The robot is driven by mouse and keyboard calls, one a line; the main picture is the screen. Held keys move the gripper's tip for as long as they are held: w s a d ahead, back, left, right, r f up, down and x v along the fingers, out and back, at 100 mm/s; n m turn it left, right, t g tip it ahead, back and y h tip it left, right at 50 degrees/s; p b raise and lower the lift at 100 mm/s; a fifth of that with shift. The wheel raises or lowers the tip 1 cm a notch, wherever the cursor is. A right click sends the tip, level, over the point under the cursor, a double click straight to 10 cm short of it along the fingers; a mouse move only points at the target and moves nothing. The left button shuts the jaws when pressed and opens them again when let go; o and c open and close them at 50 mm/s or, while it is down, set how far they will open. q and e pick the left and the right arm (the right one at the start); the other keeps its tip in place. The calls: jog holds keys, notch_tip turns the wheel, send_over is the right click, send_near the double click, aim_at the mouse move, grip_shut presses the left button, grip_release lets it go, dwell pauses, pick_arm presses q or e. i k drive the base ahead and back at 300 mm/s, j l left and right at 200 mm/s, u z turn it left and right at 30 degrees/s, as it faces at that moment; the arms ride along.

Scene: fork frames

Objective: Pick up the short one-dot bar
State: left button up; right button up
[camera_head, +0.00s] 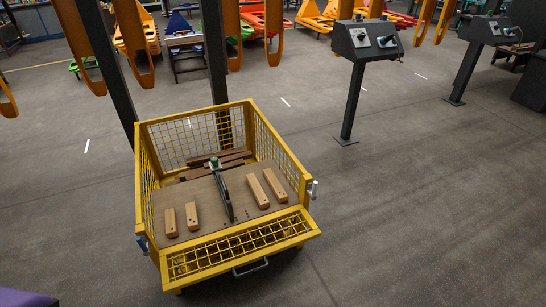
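Two short light-wood bars lie on the left part of the wooden board (235,222) inside the yellow mesh cart: an outer short bar (170,222) and an inner short bar (192,216). Small dark marks show near their front ends, but they are too small to count surely, so I cannot tell which has one dot. Two longer light-wood bars, a left one (258,191) and a right one (275,186), lie on the right part. All the bars are apart from each other. Neither of my grippers is in view.
The yellow cart (246,241) has mesh walls and a lowered front panel. A dark upright plate (224,195) with a green-topped part divides the board. Dark wood strips (213,167) lie behind. A control post (352,100) stands right. Orange hooked pieces hang above.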

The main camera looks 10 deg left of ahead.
aim_at(172, 231)
jog(key=u, duration=1.35)
